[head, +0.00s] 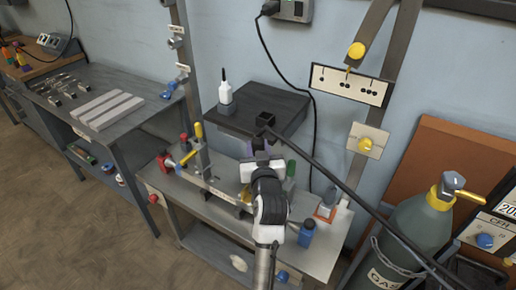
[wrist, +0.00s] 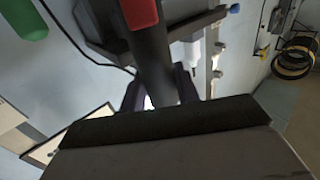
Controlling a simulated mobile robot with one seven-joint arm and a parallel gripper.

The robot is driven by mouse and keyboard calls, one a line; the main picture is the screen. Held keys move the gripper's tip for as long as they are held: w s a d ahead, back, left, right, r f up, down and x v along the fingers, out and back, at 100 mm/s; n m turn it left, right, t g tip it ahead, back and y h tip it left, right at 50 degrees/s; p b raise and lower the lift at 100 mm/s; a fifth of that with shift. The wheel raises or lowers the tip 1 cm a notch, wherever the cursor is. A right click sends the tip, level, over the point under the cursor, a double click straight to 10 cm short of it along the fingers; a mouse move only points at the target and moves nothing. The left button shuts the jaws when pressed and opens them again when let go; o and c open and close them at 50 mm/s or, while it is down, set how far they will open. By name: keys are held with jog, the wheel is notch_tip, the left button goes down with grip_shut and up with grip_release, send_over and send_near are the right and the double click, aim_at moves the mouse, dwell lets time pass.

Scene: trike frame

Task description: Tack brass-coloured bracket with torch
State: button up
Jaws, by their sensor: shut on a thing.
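My gripper (head: 260,148) is over the back of the workbench, below the small dark shelf. In the wrist view my gripper (wrist: 158,90) is shut on a dark cylindrical body with a red part, which looks like the torch (wrist: 152,55). In the head view the torch's dark end (head: 265,119) shows just above the fingers, and a black hose leads from it. A brass-coloured piece, probably the bracket (head: 245,194), sits at the metal frame on the bench beside my wrist. My arm partly hides it. I cannot tell whether the torch touches anything.
The dark shelf (head: 285,103) carries a white bottle (head: 225,92). Red and yellow clamps (head: 187,150) stand left on the workbench (head: 185,190). A blue container (head: 306,233) stands at its right. The black hose crosses toward the gas cylinder (head: 415,228).

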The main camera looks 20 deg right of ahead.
aim_at(258, 137)
dwell(0.5)
jog(key=shift+r+p, duration=2.8)
jog(key=shift+r, duration=0.8)
jog(key=shift+f, duration=0.15)
